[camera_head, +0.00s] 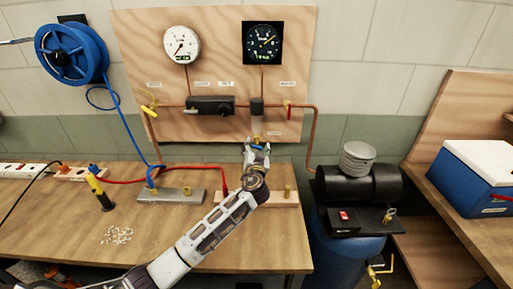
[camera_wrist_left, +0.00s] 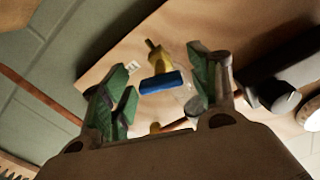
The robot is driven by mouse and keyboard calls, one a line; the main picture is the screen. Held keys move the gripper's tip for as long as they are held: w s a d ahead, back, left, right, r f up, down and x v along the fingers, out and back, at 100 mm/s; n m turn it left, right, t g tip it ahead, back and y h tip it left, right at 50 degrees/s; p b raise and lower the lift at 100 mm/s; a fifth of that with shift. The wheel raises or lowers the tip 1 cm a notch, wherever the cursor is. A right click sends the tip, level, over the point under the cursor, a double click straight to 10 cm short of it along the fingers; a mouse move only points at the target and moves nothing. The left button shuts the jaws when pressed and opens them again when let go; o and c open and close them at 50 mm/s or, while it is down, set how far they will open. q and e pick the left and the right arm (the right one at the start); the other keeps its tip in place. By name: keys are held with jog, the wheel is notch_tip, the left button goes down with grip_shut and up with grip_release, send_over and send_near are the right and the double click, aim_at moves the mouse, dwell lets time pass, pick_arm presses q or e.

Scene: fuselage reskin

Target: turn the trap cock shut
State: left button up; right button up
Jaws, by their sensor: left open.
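The trap cock is a small brass fitting with a blue handle (camera_head: 257,147), below the trap (camera_head: 256,107) on the wooden panel. In the left wrist view the blue handle (camera_wrist_left: 162,82) lies crosswise beside the brass part (camera_wrist_left: 157,57). My left gripper (camera_head: 257,152) has come up from below in front of the cock. In the left wrist view its green-padded fingers (camera_wrist_left: 160,76) are open, and the blue handle shows in the gap between them. I cannot tell whether a finger touches it. My gripper hides part of the cock in the head view. My right gripper is not in view.
A copper pipe (camera_head: 312,135) runs along the panel (camera_head: 215,65), with a yellow-handled cock (camera_head: 149,110) at left and a red-handled one (camera_head: 288,105) at right. The workbench (camera_head: 60,225) holds tools and blocks below. A black compressor (camera_head: 350,183) stands at right.

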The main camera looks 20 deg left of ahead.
pick_arm(q)
jog(key=shift+w, duration=0.2)
jog(key=shift+a, duration=0.1)
jog(key=c, duration=1.2)
